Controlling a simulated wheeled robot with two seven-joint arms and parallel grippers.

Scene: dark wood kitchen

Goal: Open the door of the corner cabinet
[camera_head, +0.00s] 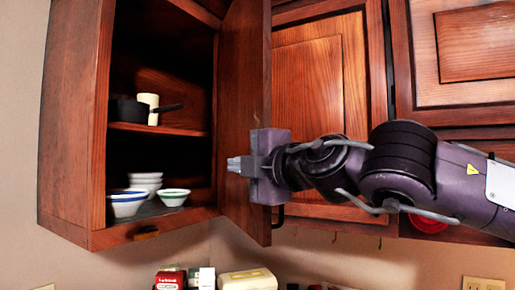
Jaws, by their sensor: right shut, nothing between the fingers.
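The corner cabinet (75,130) is a dark wood wall cabinet at the left. Its door (244,60) stands swung open to the right of the opening, seen nearly edge-on. A dark handle (279,216) shows low behind the door's edge, partly hidden by my right gripper. My right gripper (232,165) comes in from the right, in front of the door, with its fingertips pointing left toward the opening. It is shut and empty. I cannot tell whether it touches the door. My left gripper is not in view.
A black pan (128,111) and a cream cylinder (149,103) stand on the upper shelf. Several bowls (145,182) stand below. Closed cabinet doors (318,85) fill the wall to the right. A red box (170,279) and a cream item (248,280) stand below.

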